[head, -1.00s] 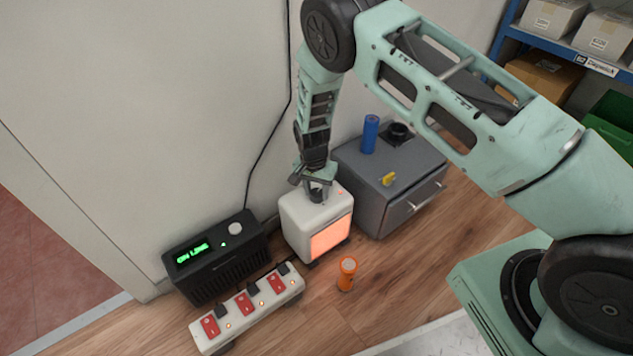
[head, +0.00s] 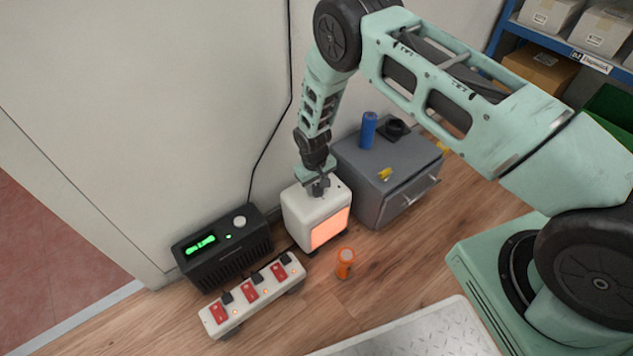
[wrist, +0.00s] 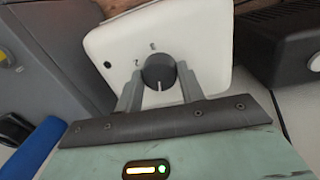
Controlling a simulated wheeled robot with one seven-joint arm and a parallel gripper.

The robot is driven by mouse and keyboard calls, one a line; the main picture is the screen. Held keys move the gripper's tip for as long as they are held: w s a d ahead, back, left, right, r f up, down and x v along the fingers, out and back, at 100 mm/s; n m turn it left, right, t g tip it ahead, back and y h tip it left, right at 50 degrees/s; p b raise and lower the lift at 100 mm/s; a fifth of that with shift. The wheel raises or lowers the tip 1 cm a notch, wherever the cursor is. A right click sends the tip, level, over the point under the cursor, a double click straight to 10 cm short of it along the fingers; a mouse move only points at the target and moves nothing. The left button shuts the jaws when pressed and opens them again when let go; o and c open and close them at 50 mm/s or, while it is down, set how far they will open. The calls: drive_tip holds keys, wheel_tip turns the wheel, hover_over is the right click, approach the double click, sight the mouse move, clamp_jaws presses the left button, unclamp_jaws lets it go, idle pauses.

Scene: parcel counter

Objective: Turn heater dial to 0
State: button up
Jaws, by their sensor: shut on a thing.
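The white heater (head: 303,218) stands on the floor against the wall, its front panel glowing orange. Its dark round dial (wrist: 158,72) is on the top face and shows in the wrist view, with a pale pointer line and the marks 2 and 3 beside it. My gripper (head: 319,188) reaches down from above onto the heater's top. In the wrist view my gripper (wrist: 158,88) has one finger on each side of the dial, shut on it. The pointer line faces toward the gripper's palm. No 0 mark is visible.
A black box (head: 222,250) with a green display and a power strip (head: 250,295) with red switches are to the left. A grey drawer cabinet (head: 385,180) stands right, bearing a blue cylinder (head: 368,131). An orange flashlight (head: 345,263) stands in front of the heater.

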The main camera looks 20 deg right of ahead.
sight(315, 190)
drive_tip(key=shift+n+p, duration=0.4)
drive_tip(key=shift+n, duration=1.1)
drive_tip(key=o, duration=1)
drive_tip(key=shift+c, duration=0.2)
wheel_tip(315, 190, up, 17)
drive_tip(key=p, duration=0.5)
drive_tip(key=shift+s+a+r, duration=0.15)
drive_tip(key=shift+s+a, duration=0.15)
drive_tip(key=shift+a, duration=0.15)
